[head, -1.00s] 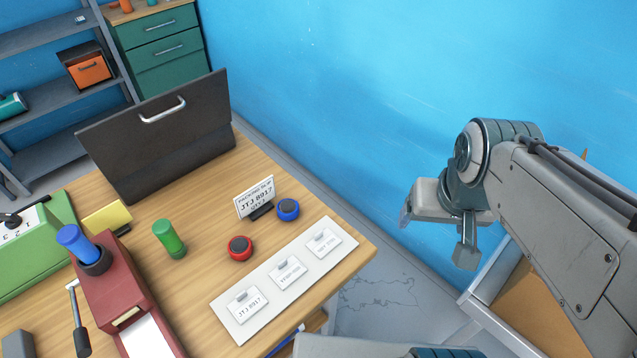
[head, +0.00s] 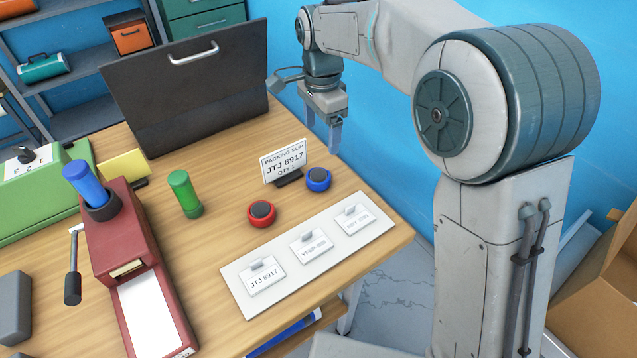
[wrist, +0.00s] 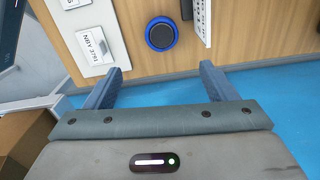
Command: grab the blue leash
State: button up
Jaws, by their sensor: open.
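No plain leash strap shows. A round blue thing with a dark middle (head: 318,179) sits on the table behind the tag board, just right of the packing slip stand; I cannot tell whether it is a coiled leash. It also shows in the wrist view (wrist: 161,34), ahead of and between the fingertips. My gripper (head: 308,112) is open and empty, in the air near the table's back right edge. In the wrist view my gripper (wrist: 162,70) has its two fingers wide apart, touching nothing.
A matching red round thing (head: 261,213), a packing slip stand (head: 284,162), a white tag board (head: 240,282) and a green cylinder (head: 184,193) are nearby. A dark case (head: 188,95) stands behind. A cardboard box (head: 590,318) is at right. A blue item (head: 285,332) lies below the tabletop.

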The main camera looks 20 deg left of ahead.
aim_at(318, 174)
jog(key=f, duration=1.4)
jog(key=shift+a, duration=0.3)
jog(key=c, duration=1.1)
